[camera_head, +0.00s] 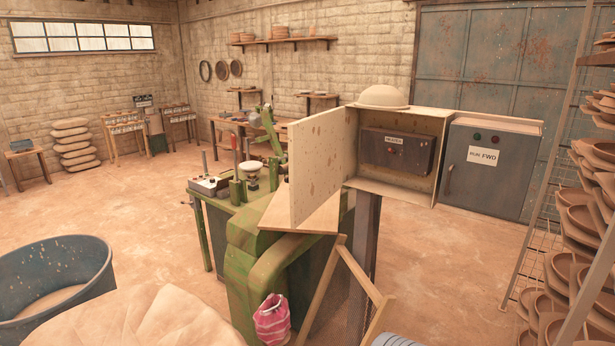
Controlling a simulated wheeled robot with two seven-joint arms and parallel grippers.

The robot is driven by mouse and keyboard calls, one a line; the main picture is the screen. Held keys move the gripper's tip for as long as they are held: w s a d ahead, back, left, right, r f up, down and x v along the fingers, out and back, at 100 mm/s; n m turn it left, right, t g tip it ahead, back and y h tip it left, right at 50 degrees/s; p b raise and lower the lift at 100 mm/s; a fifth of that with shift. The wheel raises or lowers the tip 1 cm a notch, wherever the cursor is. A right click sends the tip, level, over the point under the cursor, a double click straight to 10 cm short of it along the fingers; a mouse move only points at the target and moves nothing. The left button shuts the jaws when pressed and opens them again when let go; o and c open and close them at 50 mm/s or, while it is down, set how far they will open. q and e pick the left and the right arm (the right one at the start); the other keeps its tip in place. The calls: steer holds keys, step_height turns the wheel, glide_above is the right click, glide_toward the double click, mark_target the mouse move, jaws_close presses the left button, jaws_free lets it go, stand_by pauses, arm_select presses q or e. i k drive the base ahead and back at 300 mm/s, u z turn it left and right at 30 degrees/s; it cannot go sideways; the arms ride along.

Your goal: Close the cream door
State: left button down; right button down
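The cream door (322,165) stands wide open, swung out to the left of its cream cabinet (396,192). Its speckled face is toward me, and its hinge side meets the cabinet's left edge. Inside the open cabinet is a dark control box (398,152) with a white label and small buttons. A rounded cream hat or dome (384,96) sits on top of the cabinet. A dark post (364,235) stands under it. Neither of my grippers is in the head view.
A grey box (491,170) labelled FWD adjoins the cabinet on the right. A green machine (250,265) stands below and left of the door. A rack of dishes (585,215) fills the right edge; a blue tub (50,280) is at lower left. Open floor (130,215) lies left.

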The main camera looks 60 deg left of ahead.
mark_target(316, 142)
steer(key=u, duration=3.35)
